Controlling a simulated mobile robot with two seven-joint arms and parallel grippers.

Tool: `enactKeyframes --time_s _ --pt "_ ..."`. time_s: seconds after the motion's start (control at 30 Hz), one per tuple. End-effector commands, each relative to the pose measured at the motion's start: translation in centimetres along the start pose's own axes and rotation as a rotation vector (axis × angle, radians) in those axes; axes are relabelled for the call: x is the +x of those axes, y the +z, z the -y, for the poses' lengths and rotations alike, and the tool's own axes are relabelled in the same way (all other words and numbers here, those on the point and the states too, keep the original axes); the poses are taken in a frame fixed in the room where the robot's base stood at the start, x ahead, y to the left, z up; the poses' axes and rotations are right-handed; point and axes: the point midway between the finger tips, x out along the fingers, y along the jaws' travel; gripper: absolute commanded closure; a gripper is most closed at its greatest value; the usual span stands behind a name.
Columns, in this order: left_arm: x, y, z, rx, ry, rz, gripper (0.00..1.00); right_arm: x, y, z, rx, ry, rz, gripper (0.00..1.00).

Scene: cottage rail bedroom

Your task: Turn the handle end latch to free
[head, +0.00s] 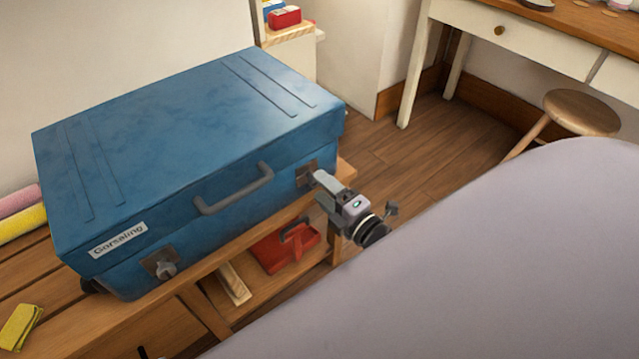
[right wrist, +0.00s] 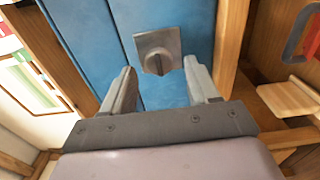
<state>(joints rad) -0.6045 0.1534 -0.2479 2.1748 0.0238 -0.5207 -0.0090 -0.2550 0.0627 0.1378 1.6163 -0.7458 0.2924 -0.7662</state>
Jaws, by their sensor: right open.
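A closed blue suitcase (head: 190,150) with a grey handle lies on a wooden bench. Its front has two grey latches. One latch (head: 163,264) is near the name label, with its knob in plain view. The other latch (head: 304,171) is at the right end, partly hidden by my right gripper (head: 319,182). In the right wrist view, a square latch plate (right wrist: 158,50) with a round, ridged knob is straight ahead. My open right gripper's fingers point at it, one on each side, with no clear contact. My left gripper is not in view.
The bench (head: 130,318) has a lower shelf with a red object (head: 283,250). A yellow cloth (head: 20,326) lies at left. A large pale lilac surface (head: 480,270) fills the lower right. A stool (head: 580,112) and desk stand behind; open floor lies between.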

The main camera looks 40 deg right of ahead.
Motion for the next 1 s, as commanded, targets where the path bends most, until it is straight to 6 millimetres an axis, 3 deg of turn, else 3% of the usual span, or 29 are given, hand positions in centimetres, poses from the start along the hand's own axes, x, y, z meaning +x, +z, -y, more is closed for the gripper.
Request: enactKeyframes --time_s 0.2,0.4,1.0 --pt "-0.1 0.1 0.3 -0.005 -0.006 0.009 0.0 -3.2 0.0 0.0 0.002 -0.002 0.002 0.4" --pt "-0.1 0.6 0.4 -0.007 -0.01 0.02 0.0 -4.8 0.0 0.0 -0.001 -0.001 0.001 0.4" --pt "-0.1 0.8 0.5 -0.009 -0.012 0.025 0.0 -4.9 0.0 0.0 0.001 0.0 0.002 0.4"
